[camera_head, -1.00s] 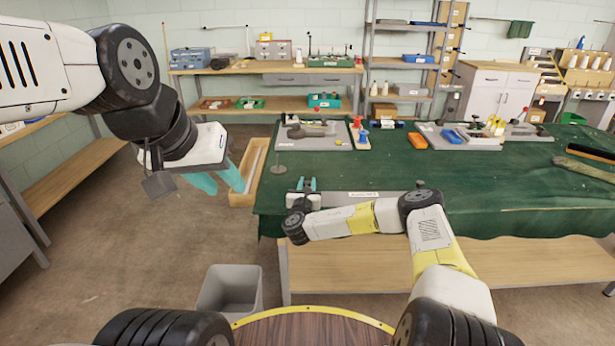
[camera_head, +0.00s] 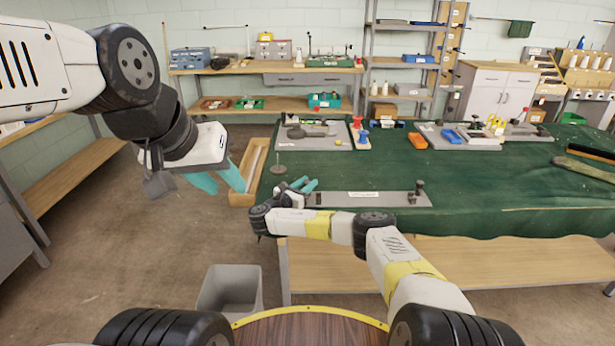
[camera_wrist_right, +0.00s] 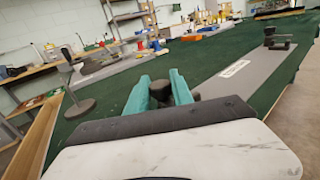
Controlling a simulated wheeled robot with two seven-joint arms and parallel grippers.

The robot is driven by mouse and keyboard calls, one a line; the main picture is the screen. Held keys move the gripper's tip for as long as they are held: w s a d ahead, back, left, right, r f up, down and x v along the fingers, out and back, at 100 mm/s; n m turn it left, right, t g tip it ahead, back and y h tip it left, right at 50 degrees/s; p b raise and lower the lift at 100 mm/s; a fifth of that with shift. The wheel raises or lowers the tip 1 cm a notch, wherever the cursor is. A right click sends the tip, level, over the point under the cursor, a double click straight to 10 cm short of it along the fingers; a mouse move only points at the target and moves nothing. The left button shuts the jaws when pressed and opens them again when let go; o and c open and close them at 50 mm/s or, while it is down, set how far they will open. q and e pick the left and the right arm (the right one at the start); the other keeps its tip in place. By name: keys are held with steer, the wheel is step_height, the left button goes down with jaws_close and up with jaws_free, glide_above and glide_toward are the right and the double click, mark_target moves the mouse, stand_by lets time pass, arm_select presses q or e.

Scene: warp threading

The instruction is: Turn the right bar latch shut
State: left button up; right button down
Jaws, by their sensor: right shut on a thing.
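A long grey bar plate (camera_head: 385,199) with a white label lies along the near edge of the green table. At its right end a dark latch (camera_head: 418,191) stands free; it also shows in the right wrist view (camera_wrist_right: 276,38). My right gripper (camera_head: 304,184) is at the plate's left end, its teal fingers angled up and right. In the right wrist view, the fingers (camera_wrist_right: 163,82) are shut on a dark knob (camera_wrist_right: 160,91) there, mostly hidden by the fingers and gripper body. My left gripper (camera_head: 225,189) hangs open and empty, left of the table.
A thin post on a round base (camera_head: 278,169) stands close left of my right gripper. A grey board with tools (camera_head: 318,143) lies behind it, and an orange block (camera_head: 417,141) further right. The middle cloth is clear.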

steer(key=shift+r, duration=0.1)
steer(key=c, duration=1.1)
jaws_free()
steer(key=v, duration=0.7)
steer(key=shift+s+a, duration=0.2)
steer(key=shift+s, duration=0.15)
